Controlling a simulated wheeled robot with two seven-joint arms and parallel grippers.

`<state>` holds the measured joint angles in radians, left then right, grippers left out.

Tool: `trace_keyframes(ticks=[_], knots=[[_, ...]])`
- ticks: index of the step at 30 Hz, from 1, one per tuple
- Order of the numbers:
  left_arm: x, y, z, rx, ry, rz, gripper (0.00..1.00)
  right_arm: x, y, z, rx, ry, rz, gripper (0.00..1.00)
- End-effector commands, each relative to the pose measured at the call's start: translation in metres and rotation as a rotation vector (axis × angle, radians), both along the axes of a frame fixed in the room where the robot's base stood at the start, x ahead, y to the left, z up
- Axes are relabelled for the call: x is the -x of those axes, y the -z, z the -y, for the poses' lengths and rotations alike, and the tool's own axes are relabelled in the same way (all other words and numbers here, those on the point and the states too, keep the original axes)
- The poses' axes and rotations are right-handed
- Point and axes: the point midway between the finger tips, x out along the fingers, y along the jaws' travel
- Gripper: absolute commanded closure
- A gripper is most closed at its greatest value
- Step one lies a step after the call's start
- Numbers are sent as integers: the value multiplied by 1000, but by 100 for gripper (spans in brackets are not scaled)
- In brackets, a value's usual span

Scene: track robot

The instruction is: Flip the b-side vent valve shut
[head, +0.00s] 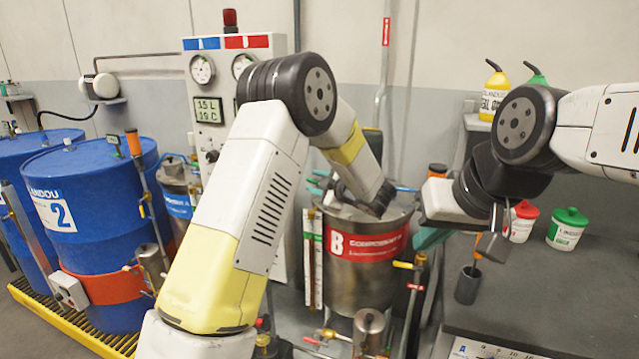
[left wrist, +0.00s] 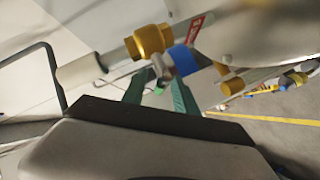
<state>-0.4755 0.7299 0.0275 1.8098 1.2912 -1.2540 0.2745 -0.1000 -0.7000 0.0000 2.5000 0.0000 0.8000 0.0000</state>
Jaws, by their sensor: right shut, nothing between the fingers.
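The steel B tank (head: 345,275) stands in the middle of the head view, with a red B label (head: 365,243). My left gripper (head: 316,182) is over the tank's top, its teal fingers partly hidden by my arm. In the left wrist view, the fingers (left wrist: 158,92) are apart. A brass fitting (left wrist: 150,43) and a blue valve part (left wrist: 184,61) lie just beyond them. Which part is the b-side vent valve, and its lever position, I cannot tell. My right gripper (head: 432,238) is shut and empty, right of the tank.
Blue drums (head: 95,230) stand left on a yellow-edged grate. A gauge panel (head: 205,110) is behind my left arm.

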Motion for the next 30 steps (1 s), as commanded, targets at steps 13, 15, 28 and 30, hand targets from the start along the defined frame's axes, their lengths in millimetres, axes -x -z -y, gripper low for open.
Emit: trace_keyframes(ticks=[13,15,28,30], knots=[[0,0,0,0,0,0,100,0,0,0,0,0,0,100],[0,0,0,0,0,0,100,0,0,0,0,0,0,100],[-1,8,-1,205,0,-66,100,0,0,0,0,0,0,100],[-1,8,-1,204,1,-67,100,0,0,0,0,0,0,100]])
